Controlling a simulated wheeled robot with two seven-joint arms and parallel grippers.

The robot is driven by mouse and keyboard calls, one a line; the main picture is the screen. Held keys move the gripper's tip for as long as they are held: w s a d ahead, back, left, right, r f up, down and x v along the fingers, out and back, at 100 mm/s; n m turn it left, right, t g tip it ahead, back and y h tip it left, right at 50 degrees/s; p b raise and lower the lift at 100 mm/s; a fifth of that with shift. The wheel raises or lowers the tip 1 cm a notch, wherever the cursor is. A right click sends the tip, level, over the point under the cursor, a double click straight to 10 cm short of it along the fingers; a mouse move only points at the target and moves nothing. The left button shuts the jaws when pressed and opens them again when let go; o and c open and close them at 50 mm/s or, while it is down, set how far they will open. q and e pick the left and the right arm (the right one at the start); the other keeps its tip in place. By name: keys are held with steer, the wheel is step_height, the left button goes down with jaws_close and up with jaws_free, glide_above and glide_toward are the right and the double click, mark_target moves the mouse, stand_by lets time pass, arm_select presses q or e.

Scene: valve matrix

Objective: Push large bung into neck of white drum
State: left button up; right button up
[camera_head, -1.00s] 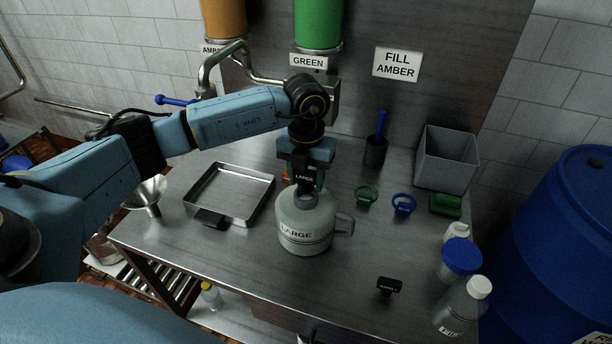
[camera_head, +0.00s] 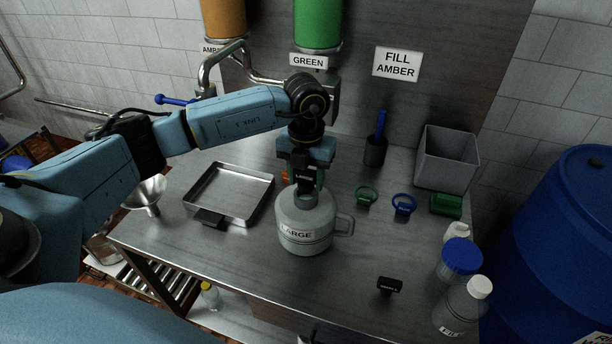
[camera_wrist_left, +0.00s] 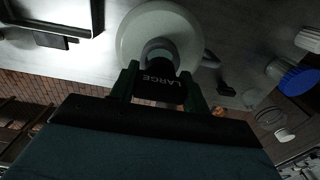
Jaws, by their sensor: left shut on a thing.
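The white drum (camera_head: 305,222), a pale grey-white jug labelled LARGE with a side handle, stands upright on the steel table. My left gripper (camera_head: 306,184) points down over its neck and is shut on the large bung (camera_head: 305,176), a black piece with a LARGE label. The wrist view shows the bung (camera_wrist_left: 160,82) between the two green fingers, in front of the drum's neck (camera_wrist_left: 158,48). The bung's lower end is at the neck; how deep it sits is hidden. My right gripper is not in view.
A steel tray (camera_head: 213,219) lies left of the drum. Green (camera_head: 366,195) and blue (camera_head: 404,205) rings, a green block (camera_head: 445,205) and a grey bin (camera_head: 446,160) are to the right. A small black labelled piece (camera_head: 389,285) lies in front, near bottles (camera_head: 461,307).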

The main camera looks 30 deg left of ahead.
arm_select(q)
steer(key=shift+f+b, duration=0.85)
steer(key=shift+f, duration=0.3)
stand_by(0.5)
steer(key=shift+r, duration=0.1)
steer(key=shift+r+p, duration=2.25)
steer(key=shift+r, duration=1.1)
